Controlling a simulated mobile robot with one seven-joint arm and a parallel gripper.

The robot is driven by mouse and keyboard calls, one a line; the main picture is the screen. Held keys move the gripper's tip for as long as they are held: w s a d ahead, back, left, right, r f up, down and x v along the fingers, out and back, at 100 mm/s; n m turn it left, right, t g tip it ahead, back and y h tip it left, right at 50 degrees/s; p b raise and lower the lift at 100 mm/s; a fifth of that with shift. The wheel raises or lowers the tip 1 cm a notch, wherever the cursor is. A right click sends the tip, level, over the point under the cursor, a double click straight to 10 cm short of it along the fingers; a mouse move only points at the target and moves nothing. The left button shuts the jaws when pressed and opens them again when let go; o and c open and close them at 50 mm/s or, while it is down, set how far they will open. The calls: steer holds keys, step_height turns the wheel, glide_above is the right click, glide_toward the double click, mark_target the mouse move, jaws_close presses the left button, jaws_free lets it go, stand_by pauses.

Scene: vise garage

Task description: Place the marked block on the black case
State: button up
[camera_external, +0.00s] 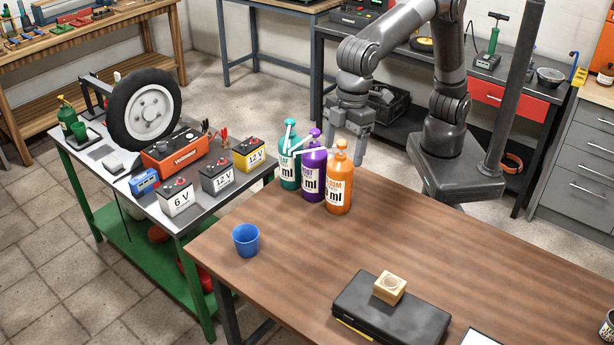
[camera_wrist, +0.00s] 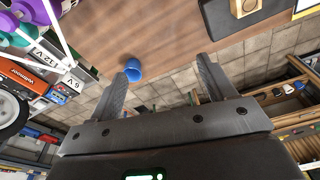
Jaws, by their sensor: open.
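A small wooden block (camera_external: 389,288) with a round mark on its top sits on the black case (camera_external: 365,318) near the front of the brown table. The block also shows at the top of the wrist view (camera_wrist: 241,7), on the case (camera_wrist: 212,22). My gripper (camera_external: 349,150) is open and empty. It is above the far edge of the table, behind the bottles and well apart from the block. Its two spread fingers show in the wrist view (camera_wrist: 163,88) with nothing held between them.
Teal (camera_external: 290,165), purple (camera_external: 313,172) and orange (camera_external: 338,185) pump bottles stand together at the table's far edge, close to my gripper. A blue cup (camera_external: 246,240) stands at the left. A green-framed cart (camera_external: 130,235) with batteries is beside the table (camera_external: 455,250), whose middle is clear.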

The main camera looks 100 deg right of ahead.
steer(key=s+d+r+m+t, duration=0.1)
steer(key=s+d+r+m, duration=0.15)
steer(key=d, duration=1.05)
steer(key=s+d+r+m+t, duration=0.1)
steer(key=s+d+r, duration=0.2)
steer(key=d, duration=0.9)
steer(key=s+d+f+m+t, duration=0.1)
steer(key=s+d+f, duration=0.2)
steer(key=s+d, duration=0.4)
steer(key=s+d+f+m+t+h, duration=0.1)
steer(key=s+d+f, duration=0.3)
steer(key=s+d, duration=0.4)
steer(key=shift+s+d+m, duration=0.25)
steer(key=shift+d+m, duration=0.05)
steer(key=shift+m, duration=0.15)
